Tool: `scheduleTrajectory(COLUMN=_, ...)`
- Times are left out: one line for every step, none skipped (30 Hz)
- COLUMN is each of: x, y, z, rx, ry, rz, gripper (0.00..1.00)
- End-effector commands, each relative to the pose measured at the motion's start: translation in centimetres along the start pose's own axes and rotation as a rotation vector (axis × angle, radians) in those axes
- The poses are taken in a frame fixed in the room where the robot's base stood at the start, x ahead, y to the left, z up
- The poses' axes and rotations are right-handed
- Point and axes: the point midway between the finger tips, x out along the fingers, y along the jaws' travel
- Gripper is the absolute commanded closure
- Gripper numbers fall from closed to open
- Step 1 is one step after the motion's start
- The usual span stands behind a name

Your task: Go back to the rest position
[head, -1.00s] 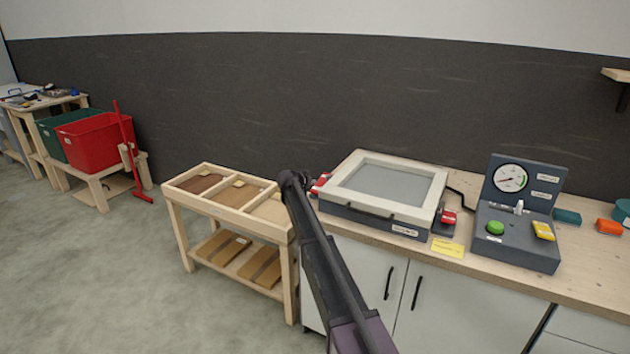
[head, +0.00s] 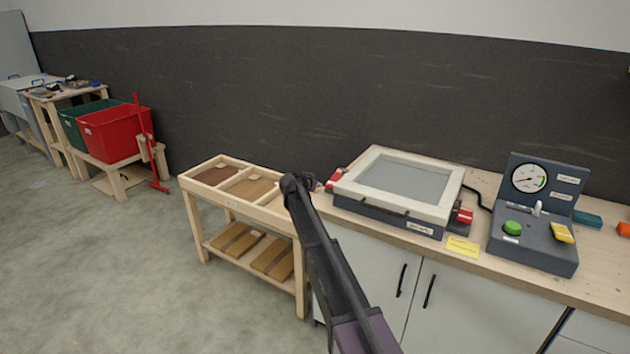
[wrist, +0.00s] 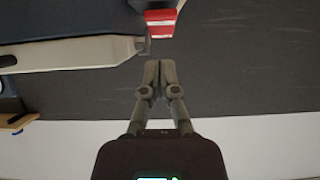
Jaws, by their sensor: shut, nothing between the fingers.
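My gripper (wrist: 158,76) shows in the wrist view with its two fingers together and nothing between them. It is in free space in front of the dark wall, and the framed press (wrist: 70,52) with a red clamp (wrist: 160,22) shows at the top of that view. In the head view my arm reaches up from the bottom middle, in front of the cabinet. My gripper's fingers cannot be made out there.
The framed press (head: 448,213) and a gauge box (head: 525,257) stand on the wooden counter (head: 470,268). A wooden rack (head: 195,190) with sorted boards is left of my arm. Red (head: 120,135) and green bins stand further left. The floor (head: 90,270) at left is clear.

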Motion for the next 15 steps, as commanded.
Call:
scheduleTrajectory(x=-0.1, y=0.2, z=0.0, rx=-0.001, ry=-0.002, rz=0.001, gripper=1.00)
scheduleTrajectory(x=-0.2, y=0.4, z=0.1, rx=-0.002, ry=-0.006, rz=0.003, gripper=1.00)
scheduleTrajectory(x=-0.3, y=0.8, z=0.2, rx=-0.005, ry=-0.013, rz=0.006, gripper=1.00)
scheduleTrajectory(x=-0.5, y=1.2, z=0.3, rx=-0.009, ry=-0.019, rz=0.010, gripper=1.00)
scheduleTrajectory(x=-0.7, y=1.8, z=0.4, rx=-0.014, ry=-0.028, rz=0.014, gripper=1.00)
scheduleTrajectory(x=-1.0, y=2.6, z=0.6, rx=-0.020, ry=-0.043, rz=0.022, gripper=1.00)
scheduleTrajectory(x=-1.3, y=3.4, z=0.8, rx=-0.028, ry=-0.057, rz=0.027, gripper=1.00)
scheduleTrajectory(x=-1.7, y=4.2, z=1.1, rx=-0.035, ry=-0.073, rz=0.034, gripper=1.00)
scheduleTrajectory(x=-2.2, y=5.5, z=1.5, rx=-0.048, ry=-0.098, rz=0.043, gripper=1.00)
scheduleTrajectory(x=-2.7, y=6.5, z=1.8, rx=-0.059, ry=-0.120, rz=0.049, gripper=1.00)
scheduleTrajectory(x=-3.3, y=7.6, z=2.2, rx=-0.072, ry=-0.144, rz=0.057, gripper=1.00)
scheduleTrajectory(x=-4.1, y=9.2, z=2.8, rx=-0.090, ry=-0.180, rz=0.064, gripper=1.00)
scheduleTrajectory(x=-4.8, y=10.5, z=3.3, rx=-0.105, ry=-0.210, rz=0.071, gripper=1.00)
scheduleTrajectory(x=-5.5, y=11.8, z=3.8, rx=-0.120, ry=-0.241, rz=0.075, gripper=1.00)
scheduleTrajectory(x=-6.5, y=13.6, z=4.5, rx=-0.142, ry=-0.285, rz=0.079, gripper=1.00)
